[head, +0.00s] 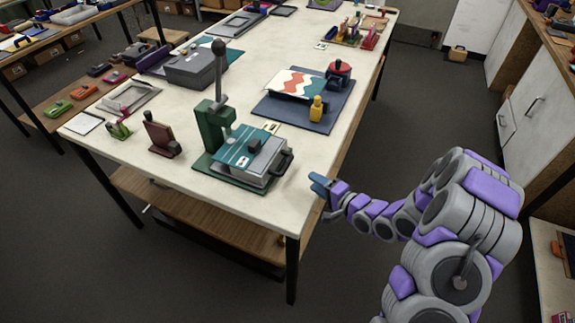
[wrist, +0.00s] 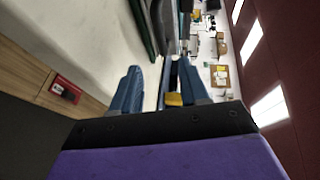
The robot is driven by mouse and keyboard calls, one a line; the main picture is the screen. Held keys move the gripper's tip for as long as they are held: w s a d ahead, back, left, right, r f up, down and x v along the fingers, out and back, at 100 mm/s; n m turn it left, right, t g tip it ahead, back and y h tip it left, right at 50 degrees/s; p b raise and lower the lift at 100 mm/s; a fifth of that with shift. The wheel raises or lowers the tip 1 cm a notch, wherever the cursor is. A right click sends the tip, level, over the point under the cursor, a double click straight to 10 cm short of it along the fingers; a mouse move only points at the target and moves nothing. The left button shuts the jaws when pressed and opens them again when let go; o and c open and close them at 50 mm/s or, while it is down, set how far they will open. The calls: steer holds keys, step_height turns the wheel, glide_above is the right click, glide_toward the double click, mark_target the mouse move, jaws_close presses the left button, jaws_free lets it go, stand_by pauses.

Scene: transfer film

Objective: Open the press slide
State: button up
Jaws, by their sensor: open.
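The green press (head: 212,135) stands near the front edge of the white table, with a tall lever ending in a grey knob. Its grey slide (head: 256,177) lies low at the front right under a teal plate, with a black loop handle (head: 285,163) on its right side. My gripper (head: 319,184) is at the table's right edge, right of the handle and apart from it. In the wrist view its blue fingers (wrist: 158,85) are spread with nothing held between them. Dark and green parts, probably of the press, show at the top there.
A dark blue mat (head: 285,112) with a patterned sheet, a yellow piece and a red piece lies behind the press. A dark red clamp-like object (head: 160,136) stands to its left. A grey box (head: 197,68) is farther back. The table's front right corner is clear.

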mark_target(287, 166)
steer(key=b+x, duration=0.2)
steer(key=x, duration=1.2)
steer(key=shift+w+a+f, duration=0.15)
jaws_close()
stand_by(0.3)
